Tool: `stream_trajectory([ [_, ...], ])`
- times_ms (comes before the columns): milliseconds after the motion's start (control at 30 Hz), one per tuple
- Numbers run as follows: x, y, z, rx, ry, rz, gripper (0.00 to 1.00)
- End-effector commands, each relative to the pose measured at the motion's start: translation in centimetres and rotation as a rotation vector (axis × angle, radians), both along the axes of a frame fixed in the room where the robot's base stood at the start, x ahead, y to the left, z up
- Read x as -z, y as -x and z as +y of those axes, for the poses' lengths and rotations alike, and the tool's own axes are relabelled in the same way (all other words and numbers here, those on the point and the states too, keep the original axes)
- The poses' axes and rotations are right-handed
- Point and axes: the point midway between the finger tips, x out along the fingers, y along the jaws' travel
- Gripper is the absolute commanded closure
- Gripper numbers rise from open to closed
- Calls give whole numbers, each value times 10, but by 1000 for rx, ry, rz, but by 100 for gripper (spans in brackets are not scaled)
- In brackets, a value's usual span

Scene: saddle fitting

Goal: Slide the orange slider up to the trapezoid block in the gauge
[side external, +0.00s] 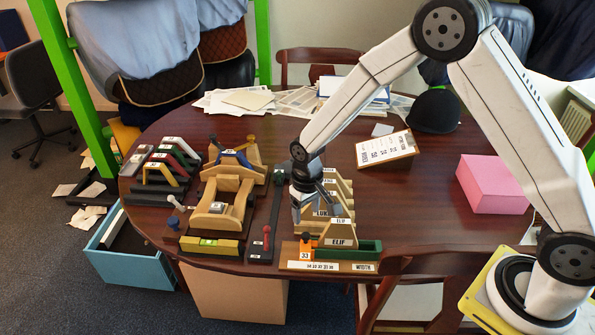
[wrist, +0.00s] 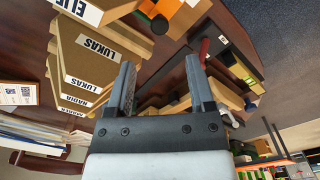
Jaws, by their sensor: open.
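The gauge (side external: 365,249) lies at the front edge of the table, with a green channel and a plate marked WIDTH. The trapezoid block (side external: 339,236), labelled ELIF, stands upright in it. The orange slider (side external: 306,241) is in the gauge just left of the block; I cannot tell whether they touch. My gripper (side external: 298,217) is open and points down, above and behind the slider. In the wrist view, the orange slider (wrist: 187,17) is at the top, beyond my open, empty fingers (wrist: 161,85), and the ELIF block (wrist: 95,10) is at upper left.
A row of labelled trapezoid blocks (side external: 342,187) stands behind the gauge, close to my gripper. A dark gauge with a red knob (side external: 266,239) and wooden saddles (side external: 222,212) lie to the left.

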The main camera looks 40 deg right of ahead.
Motion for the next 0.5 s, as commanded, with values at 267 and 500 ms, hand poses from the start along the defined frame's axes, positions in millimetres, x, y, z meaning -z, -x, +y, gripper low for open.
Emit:
stream_trajectory([
  [267, 0, -7, 2, -18, 3, 15, 100],
  [500, -3, -33, 10, -84, 16, 75, 100],
])
